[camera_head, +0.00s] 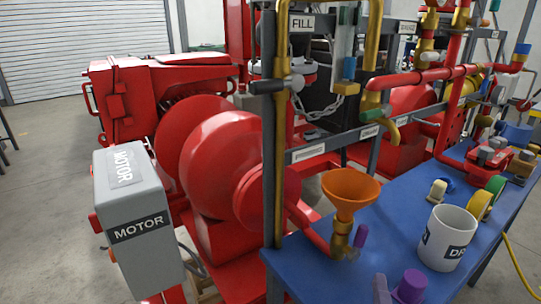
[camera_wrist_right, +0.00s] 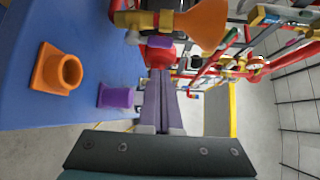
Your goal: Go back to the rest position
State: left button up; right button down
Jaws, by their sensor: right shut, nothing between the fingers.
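My right gripper (camera_head: 381,284) shows only as a small grey-purple tip at the bottom edge of the head view, over the blue table. In the right wrist view its two fingers (camera_wrist_right: 160,78) lie together with nothing between them. The fingers are beside a purple socket (camera_wrist_right: 118,97), which also shows in the head view (camera_head: 411,287). The orange funnel (camera_head: 350,190) on a brass valve (camera_head: 341,237) with a purple handle (camera_head: 361,236) is beyond the fingertips. My left gripper is out of view.
A brass pipe (camera_head: 279,130), red pumps (camera_head: 221,160) and a grey MOTOR box (camera_head: 137,220) stand left. Floor at far left is clear.

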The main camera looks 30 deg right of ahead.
jog(key=s+a+f+m+g+y, duration=0.2)
jog(key=s+a+m+g+y, duration=0.3)
jog(key=m, duration=0.9)
jog(key=s+a+f+m+g+y, duration=0.25)
jog(key=s+a+m+g, duration=0.45)
jog(key=m, duration=0.7)
jog(key=w+r+m+t+y+p, duration=0.1)
jog(key=r+m+p, duration=0.3)
jog(key=r+p, duration=0.8)
jog(key=w+a+r+m+t+y+p, duration=0.1)
jog(key=r+m+p, duration=0.4)
jog(key=r+p, duration=0.7)
jog(key=w+r+m+t+y+p, duration=0.1)
jog(key=r+m+y+p, duration=0.2)
jog(key=r+p, duration=0.9)
notch_tip(320, 180, up, 14)
jog(key=shift+w+a+r+m+t+p, duration=0.15)
jog(key=shift+w+m+t+p, duration=0.25)
jog(key=shift+m, duration=0.6)
jog(key=shift+y, duration=0.25)
